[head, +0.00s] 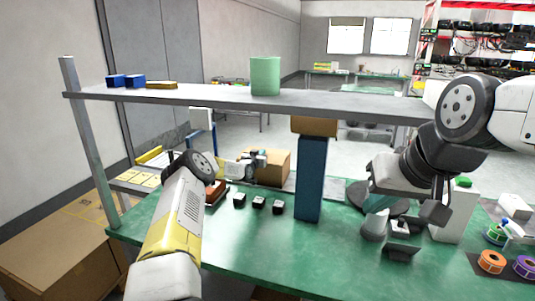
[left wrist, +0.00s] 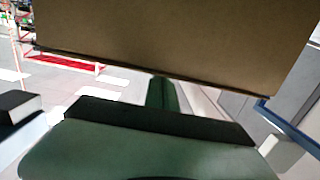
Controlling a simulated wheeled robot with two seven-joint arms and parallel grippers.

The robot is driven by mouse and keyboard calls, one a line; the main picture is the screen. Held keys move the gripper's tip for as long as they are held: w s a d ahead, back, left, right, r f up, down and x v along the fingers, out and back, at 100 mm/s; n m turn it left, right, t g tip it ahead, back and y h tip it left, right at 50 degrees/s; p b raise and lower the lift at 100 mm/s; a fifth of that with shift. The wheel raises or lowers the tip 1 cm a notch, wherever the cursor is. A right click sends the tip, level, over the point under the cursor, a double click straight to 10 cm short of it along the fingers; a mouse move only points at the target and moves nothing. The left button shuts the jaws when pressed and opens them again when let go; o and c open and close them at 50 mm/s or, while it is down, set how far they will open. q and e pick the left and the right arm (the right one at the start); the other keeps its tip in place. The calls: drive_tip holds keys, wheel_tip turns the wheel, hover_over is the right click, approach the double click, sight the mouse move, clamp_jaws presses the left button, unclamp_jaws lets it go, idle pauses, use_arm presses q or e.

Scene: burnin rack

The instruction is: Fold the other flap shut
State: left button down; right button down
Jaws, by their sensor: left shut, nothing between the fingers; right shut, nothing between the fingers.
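My right gripper (head: 388,240) is shut and empty, low over the right half of the bench, apart from the box.
A grey shelf (head: 210,96) spans above the bench, carrying a green cylinder (head: 265,76) and small blue blocks (head: 126,81). Tape rolls (head: 491,262) lie right. The bench's front middle is clear.

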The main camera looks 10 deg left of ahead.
use_arm(q)
drive_tip(key=shift+w+d+g, duration=0.1)
drive_tip(key=shift+g, duration=0.2)
drive_tip(key=shift+w+f, duration=0.2)
drive_tip(key=shift+f, duration=0.3)
drive_tip(key=shift+r, duration=0.1)
